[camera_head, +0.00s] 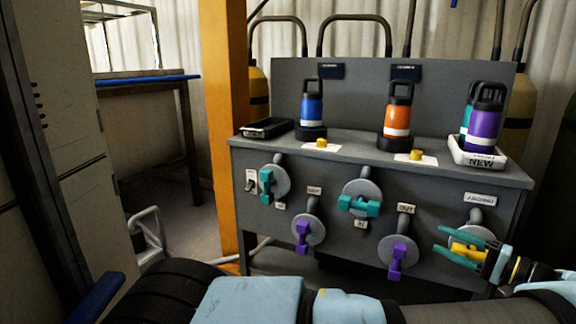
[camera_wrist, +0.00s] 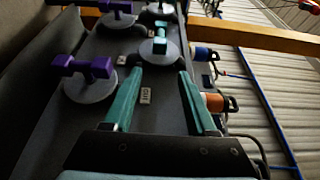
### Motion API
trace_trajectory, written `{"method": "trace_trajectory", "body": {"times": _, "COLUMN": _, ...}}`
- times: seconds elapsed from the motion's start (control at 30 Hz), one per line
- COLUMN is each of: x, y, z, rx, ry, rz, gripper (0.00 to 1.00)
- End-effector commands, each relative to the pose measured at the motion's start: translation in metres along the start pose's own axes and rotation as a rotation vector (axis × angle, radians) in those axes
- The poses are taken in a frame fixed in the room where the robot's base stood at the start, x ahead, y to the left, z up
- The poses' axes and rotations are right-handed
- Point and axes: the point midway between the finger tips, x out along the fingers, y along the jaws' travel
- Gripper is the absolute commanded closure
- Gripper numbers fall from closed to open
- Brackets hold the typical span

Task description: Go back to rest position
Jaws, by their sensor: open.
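My gripper (camera_head: 437,238) is in front of the right end of the grey dip-tank bench, its two teal fingers spread and pointing left. Nothing shows between the fingertips. In the wrist view, my gripper (camera_wrist: 160,72) is open and empty, with the bench front beyond it. Teal handles (camera_head: 358,206) and purple handles (camera_head: 396,261) sit on the other dials. My arm extends along the bottom right of the head view.
The bench top (camera_head: 350,149) holds a blue bottle (camera_head: 312,108), an orange bottle (camera_head: 397,118), a black tray (camera_head: 267,128) and a white tray (camera_head: 482,158) with purple and teal bottles. An orange post (camera_head: 224,110) and grey locker (camera_head: 62,130) stand left. Floor shows between them.

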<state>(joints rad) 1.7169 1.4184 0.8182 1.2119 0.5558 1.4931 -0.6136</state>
Motion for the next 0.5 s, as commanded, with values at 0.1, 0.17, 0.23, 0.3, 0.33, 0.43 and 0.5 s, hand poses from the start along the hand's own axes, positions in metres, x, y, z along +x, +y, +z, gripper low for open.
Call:
{"method": "trace_trajectory", "body": {"times": 0.1, "x": 0.011, "y": 0.000, "z": 0.001, "rx": 0.007, "ry": -0.020, "rz": 0.017, "gripper": 0.43}}
{"method": "trace_trajectory", "body": {"times": 0.17, "x": 0.018, "y": 0.000, "z": 0.001, "rx": 0.015, "ry": -0.034, "rz": 0.036, "gripper": 0.43}}
{"method": "trace_trajectory", "body": {"times": 0.23, "x": 0.029, "y": 0.002, "z": 0.003, "rx": 0.027, "ry": -0.054, "rz": 0.059, "gripper": 0.43}}
{"method": "trace_trajectory", "body": {"times": 0.3, "x": 0.040, "y": 0.002, "z": 0.005, "rx": 0.037, "ry": -0.074, "rz": 0.083, "gripper": 0.43}}
{"method": "trace_trajectory", "body": {"times": 0.33, "x": 0.046, "y": 0.003, "z": 0.006, "rx": 0.041, "ry": -0.086, "rz": 0.096, "gripper": 0.43}}
{"method": "trace_trajectory", "body": {"times": 0.43, "x": 0.066, "y": 0.004, "z": 0.010, "rx": 0.058, "ry": -0.124, "rz": 0.143, "gripper": 0.43}}
{"method": "trace_trajectory", "body": {"times": 0.5, "x": 0.084, "y": 0.006, "z": 0.015, "rx": 0.072, "ry": -0.157, "rz": 0.185, "gripper": 0.43}}
